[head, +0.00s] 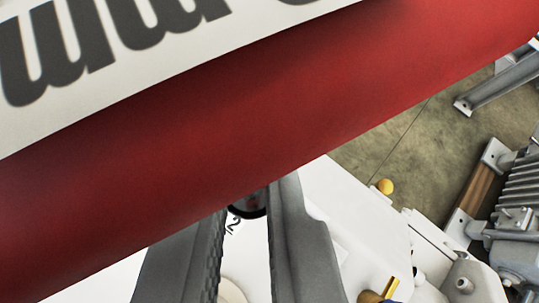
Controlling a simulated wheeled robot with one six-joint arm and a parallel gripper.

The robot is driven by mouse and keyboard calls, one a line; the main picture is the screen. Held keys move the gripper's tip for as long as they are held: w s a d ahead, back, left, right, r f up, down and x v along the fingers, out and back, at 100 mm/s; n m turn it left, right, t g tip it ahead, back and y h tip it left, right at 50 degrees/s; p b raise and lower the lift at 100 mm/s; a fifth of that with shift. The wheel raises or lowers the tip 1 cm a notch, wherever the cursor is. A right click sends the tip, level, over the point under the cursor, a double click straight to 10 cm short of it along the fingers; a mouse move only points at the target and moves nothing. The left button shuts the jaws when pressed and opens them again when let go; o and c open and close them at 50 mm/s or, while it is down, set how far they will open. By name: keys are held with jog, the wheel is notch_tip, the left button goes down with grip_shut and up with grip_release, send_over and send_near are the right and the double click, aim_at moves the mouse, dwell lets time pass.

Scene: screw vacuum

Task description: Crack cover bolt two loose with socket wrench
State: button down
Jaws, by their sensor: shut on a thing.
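A large red bar with a white label (120,50) crosses the view close to the camera; I take it for the socket wrench (270,120). The label carries dark lettering, partly cut off, that seems to end in "mm". My gripper (248,205) reaches up from the bottom, and its fingertips pass behind the red bar. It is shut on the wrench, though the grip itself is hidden. A dark rounded part (248,211) shows between the fingers. Below it is a white cover surface (345,215) with a small black mark, perhaps a "2". Bolt two cannot be made out.
A yellow knob (385,186) stands at the white surface's edge. A yellow part (379,294) lies at the bottom. A grey ribbed motor (520,195) is at the right, by a brown strip (477,190). Concrete floor (400,140) shows at upper right.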

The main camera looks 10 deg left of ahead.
jog(key=shift+f, duration=2.75)
jog(key=shift+f, duration=0.65)
jog(key=shift+d+n+y, duration=0.15)
jog(key=shift+n+y, duration=0.15)
jog(key=shift+n, duration=0.1)
jog(key=shift+w+d+n+g+y, duration=0.1)
jog(key=shift+n+g+y, duration=0.25)
jog(key=shift+n, duration=0.2)
jog(key=shift+w+d+n+g+y, duration=0.1)
jog(key=shift+n+g+y, duration=0.15)
jog(key=shift+n+y, duration=0.25)
jog(key=shift+w+d+n+g+y, duration=0.15)
jog(key=shift+n+g+y, duration=0.4)
jog(key=shift+n, duration=0.45)
jog(key=shift+w+d+n+g+y, duration=0.1)
jog(key=shift+n+g+y, duration=0.3)
jog(key=shift+n+g, duration=0.4)
jog(key=shift+w+d+n+g+y, duration=0.2)
jog(key=shift+n+g, duration=0.3)
jog(key=shift+n, duration=0.35)
jog(key=shift+w+a+n+g+y, duration=0.1)
jog(key=shift+n+g+y, duration=0.3)
jog(key=shift+n, duration=0.4)
jog(key=shift+w+n+g, duration=0.15)
jog(key=shift+n+g, duration=0.55)
jog(key=shift+n, duration=0.1)
jog(key=shift+w+n+g, duration=0.15)
jog(key=shift+n+g, duration=0.5)
jog(key=shift+n, duration=0.15)
jog(key=shift+r, duration=0.15)
